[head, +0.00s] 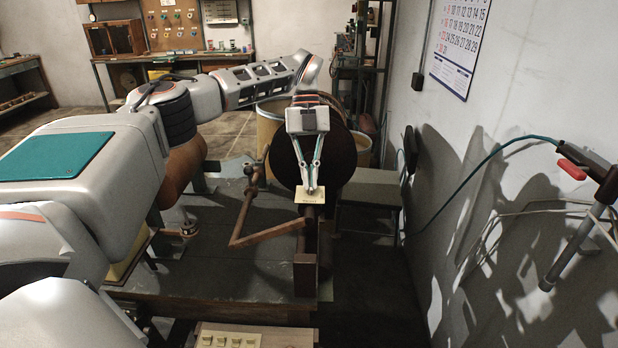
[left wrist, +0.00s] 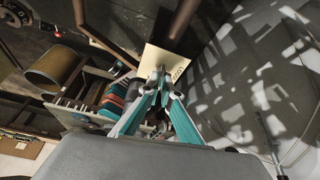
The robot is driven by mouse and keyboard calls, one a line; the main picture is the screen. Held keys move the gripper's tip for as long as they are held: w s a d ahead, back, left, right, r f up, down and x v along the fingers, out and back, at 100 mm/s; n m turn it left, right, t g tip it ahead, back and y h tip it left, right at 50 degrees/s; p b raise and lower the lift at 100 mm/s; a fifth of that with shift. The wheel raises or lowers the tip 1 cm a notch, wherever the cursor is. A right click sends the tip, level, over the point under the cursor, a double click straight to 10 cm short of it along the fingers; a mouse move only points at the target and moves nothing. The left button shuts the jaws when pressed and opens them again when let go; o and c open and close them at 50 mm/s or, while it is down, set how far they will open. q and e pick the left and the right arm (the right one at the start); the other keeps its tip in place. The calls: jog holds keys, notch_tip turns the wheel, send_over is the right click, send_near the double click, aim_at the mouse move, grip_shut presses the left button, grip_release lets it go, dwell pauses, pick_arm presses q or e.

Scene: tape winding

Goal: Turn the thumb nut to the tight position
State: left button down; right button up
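A cream card with small dark lettering (head: 310,199) sits on top of the brown post (head: 307,243) in front of a large dark disc (head: 288,160). My left gripper (head: 312,188) points down at this card, its fingertips close together over it. In the left wrist view the card (left wrist: 163,61) lies just beyond the left fingertips (left wrist: 159,76), which come together at its near edge. The thumb nut cannot be made out; the fingertips cover that spot. I cannot tell whether anything is between them. My right gripper is not in view.
A brown crank-like bar (head: 265,236) runs left of the post above the dark bench (head: 200,287). A wooden board with several pale tags (head: 230,340) is at the bottom. A wall with a hose (head: 480,165) and a hanging red-handled tool (head: 571,169) stands to the right.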

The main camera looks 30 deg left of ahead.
pick_arm(q)
jog(key=shift+f+m+g, duration=0.15)
jog(key=shift+m+g, duration=0.15)
jog(key=shift+m, duration=0.6)
jog(key=shift+d+y, duration=0.1)
jog(key=shift+y, duration=0.2)
jog(key=c, duration=2.3)
grip_release()
jog(key=shift+v, duration=3.85)
